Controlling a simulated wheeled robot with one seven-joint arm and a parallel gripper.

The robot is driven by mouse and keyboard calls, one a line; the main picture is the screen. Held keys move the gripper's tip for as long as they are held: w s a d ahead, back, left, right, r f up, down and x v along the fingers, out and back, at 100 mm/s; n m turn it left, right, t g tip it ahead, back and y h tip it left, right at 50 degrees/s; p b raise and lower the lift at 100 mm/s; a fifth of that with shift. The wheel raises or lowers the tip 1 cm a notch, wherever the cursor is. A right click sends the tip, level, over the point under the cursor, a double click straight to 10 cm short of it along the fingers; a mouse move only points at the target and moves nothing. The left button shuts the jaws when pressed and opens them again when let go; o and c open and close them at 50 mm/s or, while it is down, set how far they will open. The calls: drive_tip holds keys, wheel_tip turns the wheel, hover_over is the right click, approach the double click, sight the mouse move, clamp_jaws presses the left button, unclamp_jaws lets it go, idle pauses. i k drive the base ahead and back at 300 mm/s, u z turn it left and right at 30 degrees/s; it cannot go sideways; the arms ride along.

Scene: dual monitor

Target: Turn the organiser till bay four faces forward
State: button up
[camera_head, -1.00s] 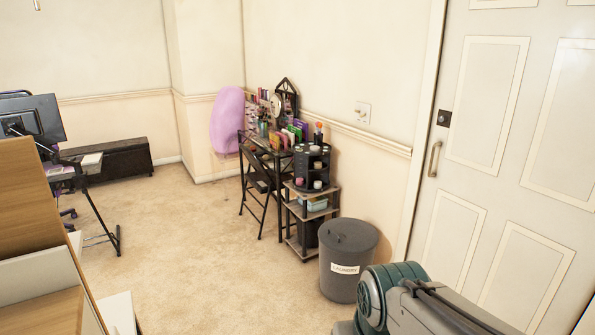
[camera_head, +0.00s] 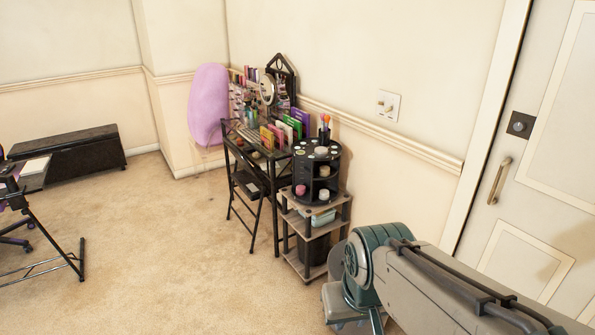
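The organiser (camera_head: 316,172) is a dark round tower with open bays. It stands upright on the top shelf of a small shelf stand (camera_head: 301,222), against the right wall. Small round pots sit in its bays and on its top, and brushes or pens rise from it. Any bay numbers are too small to read. My arm (camera_head: 430,280) reaches in from the lower right, apart from the organiser. My gripper is not clearly visible; only arm links show at the bottom.
A black desk (camera_head: 252,160) with books and a round mirror (camera_head: 267,88) stands left of the shelf stand. A white door (camera_head: 540,150) is at right.

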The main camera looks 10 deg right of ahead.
sight(306, 166)
drive_tip(key=i, duration=0.8)
drive_tip(key=u, duration=0.75)
drive_tip(key=i, duration=1.7)
drive_tip(key=z, duration=2.8)
